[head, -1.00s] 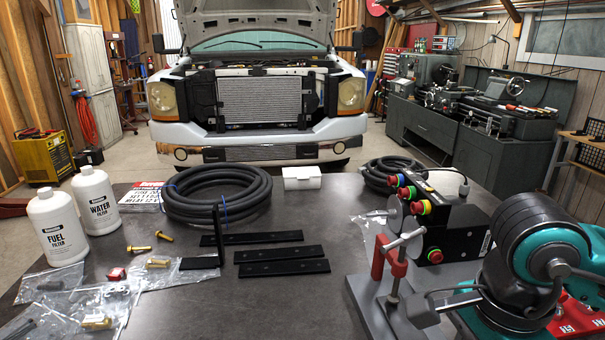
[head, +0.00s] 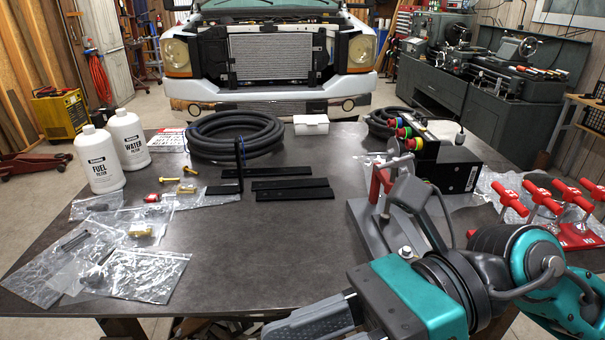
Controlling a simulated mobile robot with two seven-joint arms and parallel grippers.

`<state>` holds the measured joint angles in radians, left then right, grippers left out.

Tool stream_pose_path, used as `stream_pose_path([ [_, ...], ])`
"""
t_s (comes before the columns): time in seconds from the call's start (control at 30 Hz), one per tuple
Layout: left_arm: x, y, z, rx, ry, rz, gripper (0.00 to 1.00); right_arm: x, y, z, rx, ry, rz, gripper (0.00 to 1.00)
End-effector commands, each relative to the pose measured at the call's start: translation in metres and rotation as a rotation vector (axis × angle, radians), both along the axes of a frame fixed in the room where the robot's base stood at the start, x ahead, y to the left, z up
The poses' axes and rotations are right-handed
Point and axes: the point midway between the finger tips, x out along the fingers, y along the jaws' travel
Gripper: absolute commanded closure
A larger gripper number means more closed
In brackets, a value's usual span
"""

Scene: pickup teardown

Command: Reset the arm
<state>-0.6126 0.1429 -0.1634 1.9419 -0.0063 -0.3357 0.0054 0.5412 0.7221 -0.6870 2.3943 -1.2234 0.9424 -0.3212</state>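My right arm comes in from the lower right, teal and black. Its gripper (head: 312,321) points left at the bottom edge of the head view, in front of the table's near edge. Its grey fingers are partly cut off by the frame, so I cannot tell whether they are open or shut. No held object shows. My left arm and gripper are not in view.
The dark table (head: 270,255) has a clear middle. A grey stand with a red clamp (head: 380,190) is close behind my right arm. Red T-handles (head: 545,200) stand at right. Bottles (head: 100,160), bags (head: 135,275), black bars (head: 290,188) and a coiled hose (head: 235,135) lie further left.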

Motion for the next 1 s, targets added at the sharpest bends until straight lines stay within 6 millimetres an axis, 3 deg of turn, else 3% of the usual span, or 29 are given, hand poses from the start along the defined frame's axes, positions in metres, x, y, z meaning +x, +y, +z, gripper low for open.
stream_pose_path([
  [0.1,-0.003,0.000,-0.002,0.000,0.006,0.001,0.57,0.014,0.008,0.049,0.293,0.250,-0.118,0.62],
  [0.2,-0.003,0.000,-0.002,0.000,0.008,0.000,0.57,0.041,-0.001,0.081,0.517,0.473,-0.236,0.62],
  [0.3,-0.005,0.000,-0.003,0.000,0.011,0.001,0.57,0.076,-0.022,0.098,0.722,0.708,-0.373,0.62],
  [0.43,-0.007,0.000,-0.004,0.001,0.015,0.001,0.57,0.126,-0.062,0.091,0.961,1.028,-0.574,0.62],
  [0.57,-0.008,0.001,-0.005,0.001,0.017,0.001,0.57,0.166,-0.108,0.049,1.163,1.358,-0.805,0.62],
  [0.7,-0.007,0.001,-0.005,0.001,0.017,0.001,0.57,0.185,-0.154,-0.027,1.335,1.718,-1.087,0.62],
  [0.8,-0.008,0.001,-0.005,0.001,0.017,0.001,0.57,0.176,-0.179,-0.092,1.418,1.974,-1.316,0.62],
  [0.93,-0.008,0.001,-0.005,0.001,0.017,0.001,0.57,0.142,-0.198,-0.165,1.468,2.255,-1.601,0.62],
  [0.97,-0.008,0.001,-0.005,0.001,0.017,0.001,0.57,0.134,-0.201,-0.178,-1.421,-2.225,1.599,0.62],
  [1.0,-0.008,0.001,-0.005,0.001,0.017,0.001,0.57,0.122,-0.203,-0.192,-1.352,-2.170,1.583,0.62],
])
